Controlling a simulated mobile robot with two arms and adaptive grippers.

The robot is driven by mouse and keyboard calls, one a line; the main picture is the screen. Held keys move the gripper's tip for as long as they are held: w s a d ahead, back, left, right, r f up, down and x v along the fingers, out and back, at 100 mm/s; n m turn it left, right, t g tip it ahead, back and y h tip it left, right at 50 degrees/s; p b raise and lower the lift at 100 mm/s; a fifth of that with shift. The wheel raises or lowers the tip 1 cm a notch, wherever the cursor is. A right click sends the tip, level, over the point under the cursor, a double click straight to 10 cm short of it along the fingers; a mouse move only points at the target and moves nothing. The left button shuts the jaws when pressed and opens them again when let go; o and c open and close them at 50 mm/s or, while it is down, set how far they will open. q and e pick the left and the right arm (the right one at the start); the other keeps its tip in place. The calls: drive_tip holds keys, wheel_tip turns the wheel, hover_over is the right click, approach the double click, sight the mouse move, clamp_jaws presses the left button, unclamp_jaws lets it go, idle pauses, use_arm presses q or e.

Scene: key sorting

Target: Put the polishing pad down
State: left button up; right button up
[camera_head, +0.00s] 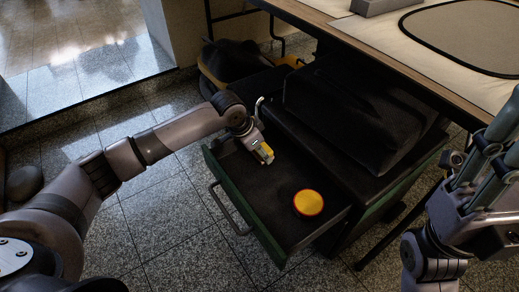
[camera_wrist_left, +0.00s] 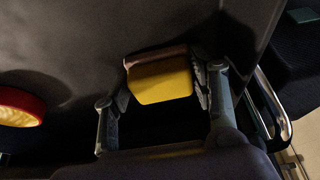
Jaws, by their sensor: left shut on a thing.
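My left gripper (camera_head: 262,152) reaches into an open drawer from the left and is shut on the polishing pad (camera_head: 266,149), a small yellow block. In the left wrist view, the pad (camera_wrist_left: 160,80) sits between the two fingers, with a brownish edge along its top. The pad is over the drawer's dark floor; I cannot tell whether it touches it. The green-fronted drawer (camera_head: 237,190) holds a round yellow tin-like thing with a red rim (camera_head: 308,203), apart from my gripper. It shows at the left of the wrist view (camera_wrist_left: 20,107). My right gripper (camera_head: 482,152) is at the right edge; its fingertips are unclear.
The drawer floor between the pad and the round thing is bare. A dark, bulky object (camera_head: 350,110) lies on top of the drawer cabinet. A worktable (camera_head: 400,65) stands at the upper right. A dark bag-like thing (camera_head: 235,60) is behind the drawer. Speckled floor tiles (camera_head: 150,215) lie left.

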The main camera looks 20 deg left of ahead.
use_arm(q)
drive_tip(key=shift+f, duration=0.1)
drive_tip(key=o, duration=0.9)
drive_tip(key=shift+f, duration=0.1)
drive_tip(key=shift+o, duration=0.2)
